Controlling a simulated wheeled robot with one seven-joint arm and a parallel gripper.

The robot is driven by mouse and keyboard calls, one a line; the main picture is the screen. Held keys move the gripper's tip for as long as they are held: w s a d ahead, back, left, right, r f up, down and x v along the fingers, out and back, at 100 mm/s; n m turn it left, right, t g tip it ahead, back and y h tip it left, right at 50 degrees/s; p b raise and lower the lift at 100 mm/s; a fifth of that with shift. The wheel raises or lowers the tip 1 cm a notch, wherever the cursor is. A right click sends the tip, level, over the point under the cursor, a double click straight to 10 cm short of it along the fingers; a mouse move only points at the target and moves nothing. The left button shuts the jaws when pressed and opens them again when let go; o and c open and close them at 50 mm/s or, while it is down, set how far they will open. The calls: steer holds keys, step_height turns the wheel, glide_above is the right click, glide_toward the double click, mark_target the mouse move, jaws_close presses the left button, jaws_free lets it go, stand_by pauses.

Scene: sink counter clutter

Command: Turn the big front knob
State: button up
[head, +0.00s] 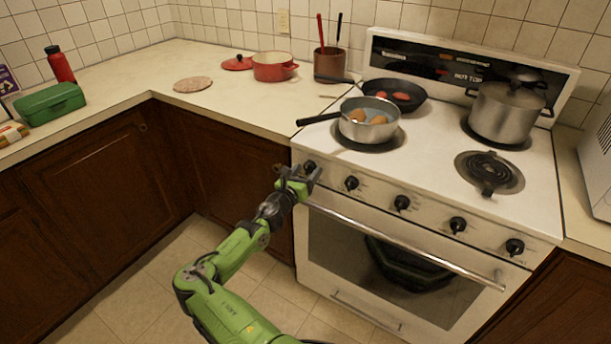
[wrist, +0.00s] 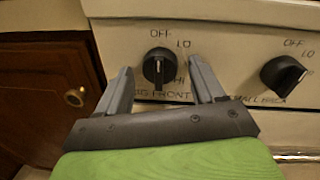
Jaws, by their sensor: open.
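The big front knob (wrist: 159,68) is black and round with a pale pointer line, and sits on the white stove's front panel. Its label below, partly hidden by my gripper, reads "...IG FRONT", with OFF above and LO and HI at its right. The pointer line looks near vertical, by OFF. In the head view it is the leftmost knob (head: 309,167). My gripper (wrist: 162,84) is open, one finger left of the knob and one right, with gaps on both sides. It also shows in the head view (head: 298,176) at the stove's left front corner.
A second knob (wrist: 283,76) is close to the right finger. The oven door handle (head: 400,245) runs below the knobs. A saucepan (head: 368,120) with brown food stands on the front left burner. A cabinet with a brass knob (wrist: 75,97) is at the left.

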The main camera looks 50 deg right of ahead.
steer(key=c, duration=1.1)
steer(key=shift+o, duration=0.2)
steer(key=shift+m, duration=0.3)
steer(key=m, duration=0.4)
steer(key=shift+m+b, duration=0.3)
steer(key=shift+m+g+h+b, duration=0.3)
steer(key=shift+m+b, duration=0.55)
steer(key=shift+m, duration=1.55)
steer(key=o, duration=1.1)
steer(key=shift+c, duration=0.2)
